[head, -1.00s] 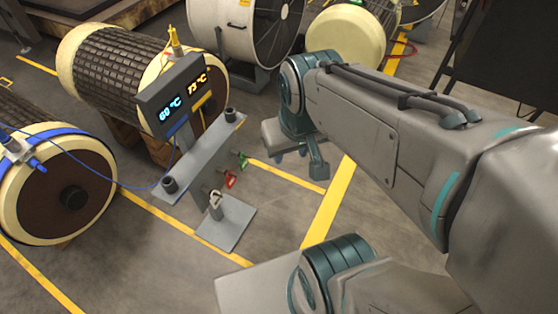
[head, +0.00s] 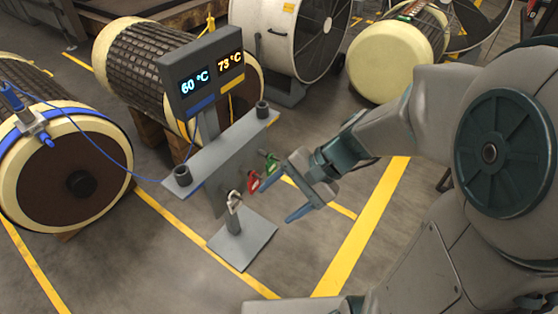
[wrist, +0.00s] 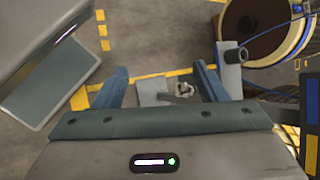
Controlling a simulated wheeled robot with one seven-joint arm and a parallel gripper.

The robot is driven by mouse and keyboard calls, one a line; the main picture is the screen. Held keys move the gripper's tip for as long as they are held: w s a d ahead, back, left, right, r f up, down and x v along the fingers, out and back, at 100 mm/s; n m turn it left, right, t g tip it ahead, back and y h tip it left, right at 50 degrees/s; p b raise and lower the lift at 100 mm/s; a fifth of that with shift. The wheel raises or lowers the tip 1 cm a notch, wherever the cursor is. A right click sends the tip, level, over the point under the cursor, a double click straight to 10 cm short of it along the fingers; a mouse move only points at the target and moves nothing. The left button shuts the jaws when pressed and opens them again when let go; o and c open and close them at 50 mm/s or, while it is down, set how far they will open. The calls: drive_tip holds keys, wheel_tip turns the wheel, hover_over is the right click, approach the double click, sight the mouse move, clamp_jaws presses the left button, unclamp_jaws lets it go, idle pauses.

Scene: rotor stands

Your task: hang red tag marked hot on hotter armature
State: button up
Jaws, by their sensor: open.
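The red tag (head: 253,181) hangs on the stand's side beside a green tag (head: 270,163); its lettering is too small to read. The display (head: 205,73) reads 60 °C over a blue bar and 73 °C over a yellow bar. The left armature (head: 60,180) wears a blue clamp and cable. The rear armature (head: 145,62) stands behind the display, with a bit of yellow cable showing near it. My gripper (head: 282,197) is open and empty, close right of the tags. Its spread fingers also show in the wrist view (wrist: 158,75), where I cannot make out the red tag.
The grey stand (head: 215,160) has dark upright posts at its ends and a base plate (head: 243,240). A padlock (head: 233,200) hangs low on it. A drum fan (head: 290,40) and another armature (head: 395,55) stand behind. Floor right of the stand is open.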

drive_tip(key=w+a+f+m+t+y+b, duration=0.1)
drive_tip(key=w+a+f+m+y+b, duration=0.25)
drive_tip(key=f+b, duration=0.45)
drive_tip(key=m+t+y+b, duration=0.2)
drive_tip(key=m+t+b, duration=0.9)
drive_tip(key=m+b, duration=0.45)
approach(255, 184)
drive_tip(key=x, duration=0.8)
drive_tip(key=shift+w+a+f+b, duration=0.2)
drive_tip(key=shift+a+f+b, duration=0.05)
drive_tip(key=shift+f+b, duration=0.15)
drive_tip(key=c, duration=0.9)
drive_tip(key=shift+c, duration=0.2)
drive_tip(key=shift+r, duration=0.35)
